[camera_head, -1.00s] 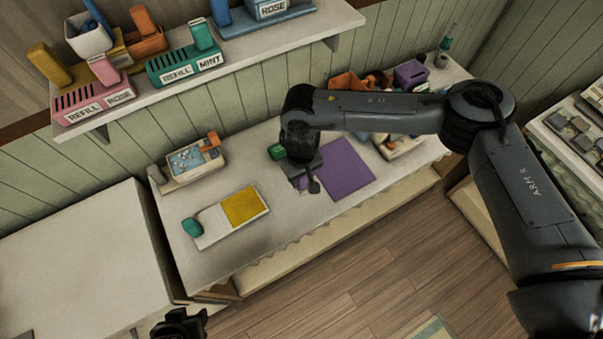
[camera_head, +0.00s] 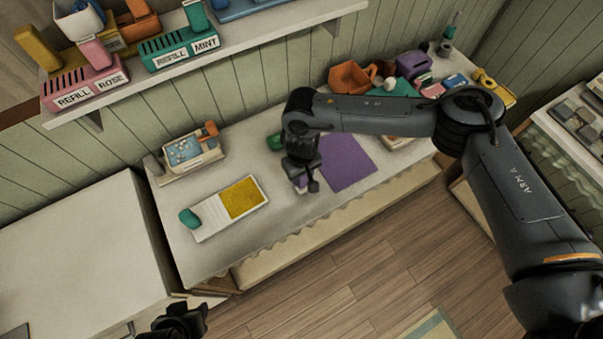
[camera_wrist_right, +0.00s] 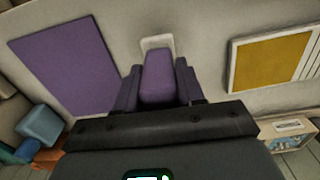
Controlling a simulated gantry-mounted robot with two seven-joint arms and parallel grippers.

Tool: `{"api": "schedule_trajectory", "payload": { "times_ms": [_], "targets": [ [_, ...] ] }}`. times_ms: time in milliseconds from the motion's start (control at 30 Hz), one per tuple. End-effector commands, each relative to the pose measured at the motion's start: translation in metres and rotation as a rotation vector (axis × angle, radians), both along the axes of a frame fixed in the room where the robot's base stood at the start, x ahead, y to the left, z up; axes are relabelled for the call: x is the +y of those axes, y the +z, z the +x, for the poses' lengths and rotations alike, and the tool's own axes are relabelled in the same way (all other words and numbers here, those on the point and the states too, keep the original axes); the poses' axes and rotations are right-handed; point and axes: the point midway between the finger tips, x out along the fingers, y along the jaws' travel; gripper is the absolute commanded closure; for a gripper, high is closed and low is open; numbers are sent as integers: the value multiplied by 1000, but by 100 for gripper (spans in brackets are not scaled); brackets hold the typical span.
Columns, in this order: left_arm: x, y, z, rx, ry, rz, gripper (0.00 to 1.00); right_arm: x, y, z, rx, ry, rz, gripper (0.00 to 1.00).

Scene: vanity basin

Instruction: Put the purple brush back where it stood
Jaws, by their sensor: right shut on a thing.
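My right gripper (camera_head: 308,187) is low over the counter (camera_head: 265,225), just left of a purple mat (camera_head: 345,163). It is shut on the purple brush (camera_wrist_right: 158,78), whose purple body fills the gap between the fingers in the wrist view. A pale, white-edged piece (camera_wrist_right: 157,42) shows just beyond the brush; I cannot tell whether it belongs to the brush or lies on the counter. In the head view the brush is mostly hidden by the gripper. My left gripper (camera_head: 180,322) is at the bottom edge, away from the counter; its jaws are unclear.
A white tray with a yellow panel (camera_head: 243,198) and a teal piece (camera_head: 189,217) lie to the left. A bin of pale blue pieces (camera_head: 185,152) stands behind them. A green object (camera_head: 275,142) is behind the gripper. Orange (camera_head: 352,77) and purple (camera_head: 414,65) containers stand at the back right.

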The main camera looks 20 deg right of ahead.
Motion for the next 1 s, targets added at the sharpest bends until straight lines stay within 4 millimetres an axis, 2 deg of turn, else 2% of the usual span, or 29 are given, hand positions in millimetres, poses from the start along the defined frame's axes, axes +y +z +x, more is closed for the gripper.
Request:
{"api": "schedule_trajectory", "payload": {
  "times_ms": [1000],
  "targets": [
    [-1,-3,0,-1,5,-7,57,0,-11,0,1,1,1,100]
  ]
}}
